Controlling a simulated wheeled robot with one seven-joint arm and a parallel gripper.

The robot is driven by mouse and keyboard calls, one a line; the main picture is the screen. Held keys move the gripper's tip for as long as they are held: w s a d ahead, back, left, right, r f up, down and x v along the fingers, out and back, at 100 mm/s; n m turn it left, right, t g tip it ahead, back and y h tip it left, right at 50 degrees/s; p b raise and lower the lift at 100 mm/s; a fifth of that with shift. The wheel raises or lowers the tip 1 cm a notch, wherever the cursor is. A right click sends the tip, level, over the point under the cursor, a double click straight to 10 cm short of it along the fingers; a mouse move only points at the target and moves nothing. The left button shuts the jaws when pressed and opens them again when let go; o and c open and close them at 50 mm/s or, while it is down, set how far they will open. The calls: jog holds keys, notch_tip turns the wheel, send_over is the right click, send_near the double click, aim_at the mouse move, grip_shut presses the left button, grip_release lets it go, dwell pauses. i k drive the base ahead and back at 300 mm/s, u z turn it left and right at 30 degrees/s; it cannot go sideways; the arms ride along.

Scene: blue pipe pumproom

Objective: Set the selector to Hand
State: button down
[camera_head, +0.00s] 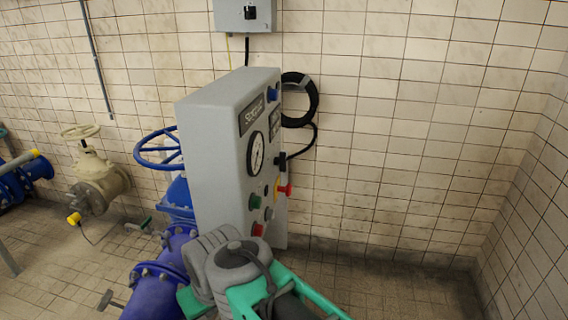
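The face carries a round white gauge (256,153), a green button (255,201), a red button (257,229) and a red handle on a yellow plate (285,190). A black knob (280,160) sits near its right edge. A small dark control (267,214) lies between the green and red buttons. I cannot tell which control is the selector or read its setting. My arm shows at bottom centre; I cannot make out gripper fingers.
Blue pipes (155,290) and a blue handwheel (158,148) stand left of the cabinet. A grey wall box (232,14) with a black knob hangs above. A coiled black hose (314,100) hangs behind. Tiled floor (400,290) at right is clear up to the wall.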

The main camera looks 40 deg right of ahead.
aim_at(282, 161)
jog(key=u, duration=1.95)
jog(key=k, duration=1.5)
jog(key=z, duration=1.9)
jog(key=i, duration=0.5)
